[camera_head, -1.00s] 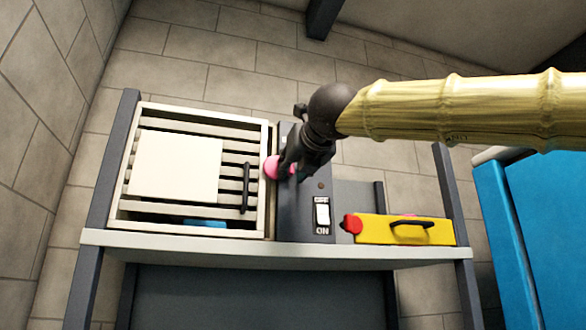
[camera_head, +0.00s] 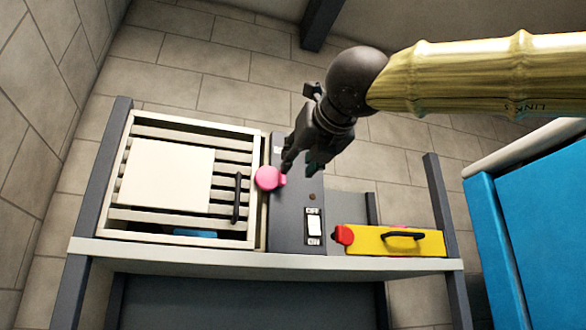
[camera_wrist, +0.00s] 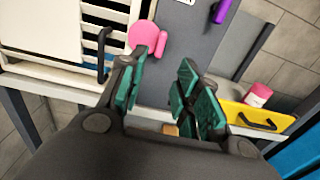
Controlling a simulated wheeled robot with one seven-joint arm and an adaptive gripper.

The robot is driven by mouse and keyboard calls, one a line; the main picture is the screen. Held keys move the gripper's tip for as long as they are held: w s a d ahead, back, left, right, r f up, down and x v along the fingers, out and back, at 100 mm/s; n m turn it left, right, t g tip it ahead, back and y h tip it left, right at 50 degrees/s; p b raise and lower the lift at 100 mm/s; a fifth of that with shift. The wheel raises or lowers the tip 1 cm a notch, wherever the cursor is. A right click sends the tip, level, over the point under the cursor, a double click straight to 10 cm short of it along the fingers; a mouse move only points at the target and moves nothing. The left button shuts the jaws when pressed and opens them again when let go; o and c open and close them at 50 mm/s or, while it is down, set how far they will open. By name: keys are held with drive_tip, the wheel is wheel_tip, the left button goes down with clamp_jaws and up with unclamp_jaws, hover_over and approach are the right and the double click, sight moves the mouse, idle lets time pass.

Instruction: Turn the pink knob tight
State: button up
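The pink knob (camera_head: 269,178) is on the dark grey panel (camera_head: 289,229), near its left edge beside the slatted white unit. It has a round head with a small lobe on its right side. It also shows in the wrist view (camera_wrist: 142,37), beyond the fingers. My gripper (camera_head: 302,168) is just right of and above the knob in the head view. In the wrist view its green-padded fingers (camera_wrist: 160,88) stand apart with nothing between them. The gripper is open and looks clear of the knob. How tight the knob is cannot be seen.
The slatted white unit (camera_head: 150,216) with a dark handle (camera_head: 237,198) stands left. The panel carries a white rocker switch (camera_head: 314,226). A purple piece (camera_wrist: 223,11) shows in the wrist view.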

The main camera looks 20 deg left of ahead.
drive_tip(key=shift+v, duration=0.95)
